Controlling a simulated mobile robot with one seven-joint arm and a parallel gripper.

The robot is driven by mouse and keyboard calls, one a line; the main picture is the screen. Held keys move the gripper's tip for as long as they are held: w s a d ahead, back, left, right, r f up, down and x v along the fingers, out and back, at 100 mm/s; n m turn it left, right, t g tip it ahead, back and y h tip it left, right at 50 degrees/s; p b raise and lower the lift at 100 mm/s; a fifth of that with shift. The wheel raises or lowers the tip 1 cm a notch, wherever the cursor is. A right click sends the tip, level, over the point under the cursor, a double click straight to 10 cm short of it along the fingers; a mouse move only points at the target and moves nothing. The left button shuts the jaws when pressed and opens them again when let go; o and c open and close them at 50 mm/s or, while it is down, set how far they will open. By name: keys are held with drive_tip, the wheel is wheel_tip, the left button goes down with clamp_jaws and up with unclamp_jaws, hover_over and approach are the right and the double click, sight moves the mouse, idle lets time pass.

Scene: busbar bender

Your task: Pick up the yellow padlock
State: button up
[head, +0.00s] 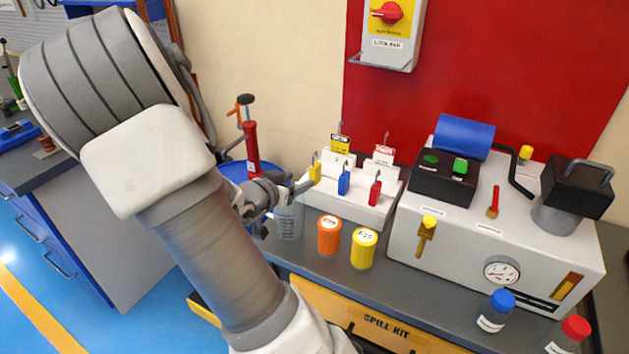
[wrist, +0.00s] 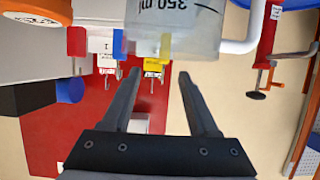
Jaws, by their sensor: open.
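The yellow padlock (head: 315,173) hangs at the left end of a white padlock rack (head: 372,213) on the bench, its shackle up. In the wrist view, which is upside down, the yellow padlock (wrist: 165,46) shows ahead of and between the fingers, overlapping the clear beaker in the picture. My gripper (head: 300,186) is just left of the padlock in the head view. In the wrist view my gripper (wrist: 158,76) is open, with nothing between its fingers. I cannot tell the exact gap to the padlock.
A clear beaker (head: 289,222) stands below my gripper. A blue padlock (head: 343,183) and a red padlock (head: 375,193) hang right of the yellow one. Orange (head: 329,235) and yellow (head: 363,249) containers stand in front. A red clamp-like tool (head: 251,147) stands behind.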

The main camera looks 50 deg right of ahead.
sight(312, 173)
drive_tip(key=x, duration=0.2)
drive_tip(key=b+x, duration=0.1)
drive_tip(key=x, duration=0.1)
drive_tip(key=b+x, duration=0.1)
drive_tip(key=x, duration=0.2)
drive_tip(key=shift+w+a+f, duration=0.1)
drive_tip(key=shift+w+f, duration=0.1)
drive_tip(key=shift+w, duration=0.2)
drive_tip(key=shift+w+d+f, duration=0.15)
drive_tip(key=shift+d, duration=0.45)
clamp_jaws()
